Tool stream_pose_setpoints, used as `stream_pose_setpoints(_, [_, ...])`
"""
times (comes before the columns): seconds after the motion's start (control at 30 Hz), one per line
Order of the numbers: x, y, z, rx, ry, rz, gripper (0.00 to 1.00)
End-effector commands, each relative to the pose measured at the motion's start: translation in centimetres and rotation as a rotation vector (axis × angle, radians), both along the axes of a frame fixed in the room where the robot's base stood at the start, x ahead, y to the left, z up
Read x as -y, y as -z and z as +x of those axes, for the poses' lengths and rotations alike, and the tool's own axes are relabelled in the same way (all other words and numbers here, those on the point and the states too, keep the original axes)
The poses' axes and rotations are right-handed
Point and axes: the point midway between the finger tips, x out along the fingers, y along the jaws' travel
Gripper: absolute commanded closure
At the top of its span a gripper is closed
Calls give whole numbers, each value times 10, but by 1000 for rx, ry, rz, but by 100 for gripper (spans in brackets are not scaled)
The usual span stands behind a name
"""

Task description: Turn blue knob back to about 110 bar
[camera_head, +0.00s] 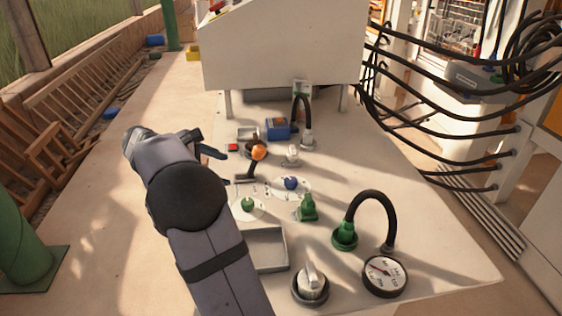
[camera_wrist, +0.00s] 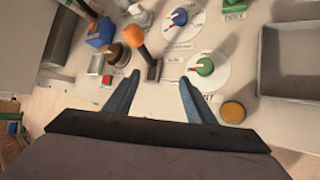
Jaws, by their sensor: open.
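The blue knob (camera_head: 291,183) sits on a white round dial near the middle of the panel in the head view.
An orange-topped lever (camera_head: 258,153) stands between my gripper and the blue knob. A green knob (camera_head: 247,204) sits on its own dial nearer the front. A grey tray (camera_head: 266,249), a selector (camera_head: 311,285) and green fittings (camera_head: 308,208) stand nearby. A blue block (camera_head: 277,128) lies farther back.

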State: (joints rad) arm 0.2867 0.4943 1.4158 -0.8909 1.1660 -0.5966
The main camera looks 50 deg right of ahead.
Motion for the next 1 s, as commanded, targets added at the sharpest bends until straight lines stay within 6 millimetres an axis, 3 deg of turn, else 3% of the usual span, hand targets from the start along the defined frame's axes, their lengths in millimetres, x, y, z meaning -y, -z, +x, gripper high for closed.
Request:
stream_pose_setpoints(0.03, [32, -13, -22, -90, 30, -64, 50])
stream_pose_setpoints(0.1, [67, -39, -50, -208, 63, -147, 50])
stream_pose_setpoints(0.17, [93, -61, -73, -308, 98, -207, 50])
stream_pose_setpoints(0.2, [97, -52, -76, -379, 82, -214, 50])
stream_pose_setpoints(0.3, [97, -11, -73, -520, 7, -196, 50])
stream_pose_setpoints(0.5, [99, 44, -78, -720, -99, -168, 50])
stream_pose_setpoints(0.67, [99, 62, -80, -786, -136, -158, 50])
stream_pose_setpoints(1.0, [110, 70, -86, -791, -138, -157, 50])
